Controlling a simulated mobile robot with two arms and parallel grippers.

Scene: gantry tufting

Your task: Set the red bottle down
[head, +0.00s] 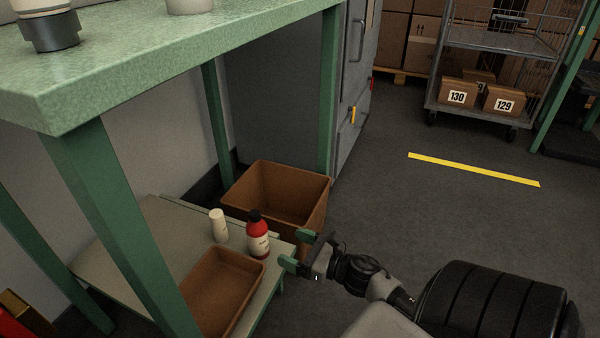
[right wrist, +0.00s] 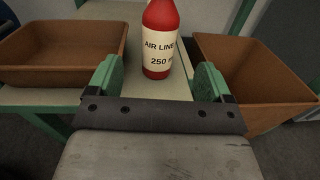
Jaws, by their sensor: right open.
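The red bottle (head: 258,236) stands upright on the low shelf (head: 150,232) under the green bench. It has a black cap and a cream label. In the right wrist view the bottle (right wrist: 160,38) stands just beyond my fingertips, its label reading "AIR LINE" and "250"; its top is cut off. My right gripper (head: 297,250) is open and empty, to the right of the bottle. In the right wrist view its green fingers (right wrist: 156,82) are spread apart, with the bottle beyond the gap between them. My left gripper is not in view.
A small white bottle (head: 218,226) stands left of the red bottle. A shallow brown tray (head: 262,268) lies in front of it on the shelf. A deep brown bin (head: 318,205) stands behind. A green bench leg (head: 118,215) rises on the left. Open floor (head: 400,220) is on the right.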

